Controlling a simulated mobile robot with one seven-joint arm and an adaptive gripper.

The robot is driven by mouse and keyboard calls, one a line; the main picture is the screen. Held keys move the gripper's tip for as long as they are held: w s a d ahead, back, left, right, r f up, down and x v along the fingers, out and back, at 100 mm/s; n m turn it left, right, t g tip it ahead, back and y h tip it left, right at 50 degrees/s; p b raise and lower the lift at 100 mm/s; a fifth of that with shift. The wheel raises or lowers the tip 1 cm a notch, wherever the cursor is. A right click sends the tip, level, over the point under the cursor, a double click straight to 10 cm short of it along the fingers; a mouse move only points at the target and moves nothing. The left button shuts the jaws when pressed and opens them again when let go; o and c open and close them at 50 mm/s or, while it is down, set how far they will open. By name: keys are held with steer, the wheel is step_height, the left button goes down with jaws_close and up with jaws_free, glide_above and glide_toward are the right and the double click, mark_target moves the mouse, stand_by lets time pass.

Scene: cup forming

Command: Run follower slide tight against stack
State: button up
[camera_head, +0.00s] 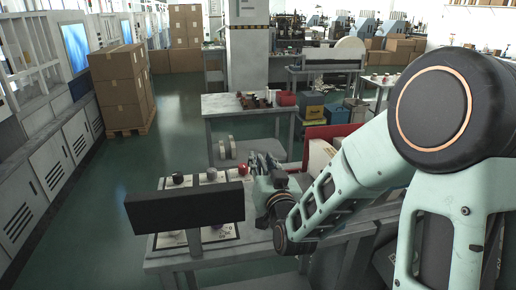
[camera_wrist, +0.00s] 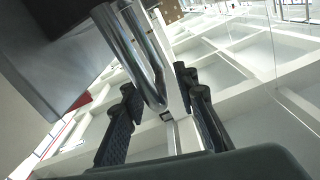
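My gripper (camera_wrist: 163,105) shows in the wrist view with its two dark ridged fingers apart. Shiny metal bars (camera_wrist: 137,50) come down from the top and end between the fingers, with gaps visible on both sides. I cannot tell whether these bars are the follower slide. A grey metal block (camera_wrist: 65,60) fills the upper left of the wrist view. In the head view my gripper (camera_head: 263,164) is small, beyond the green wrist at the workbench's right part. The cup stack and the slide cannot be made out there.
The near workbench (camera_head: 165,262) carries a dark flat panel (camera_head: 185,207) and several knobs, including a red one (camera_head: 212,174). A second table (camera_head: 222,104) stands behind. Cardboard boxes (camera_head: 122,88) are stacked on a pallet at the left. The green floor (camera_head: 110,215) is open at the left.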

steer(key=shift+p+x, duration=0.3)
steer(key=shift+x, duration=2.15)
steer(key=shift+c, duration=0.5)
jaws_close()
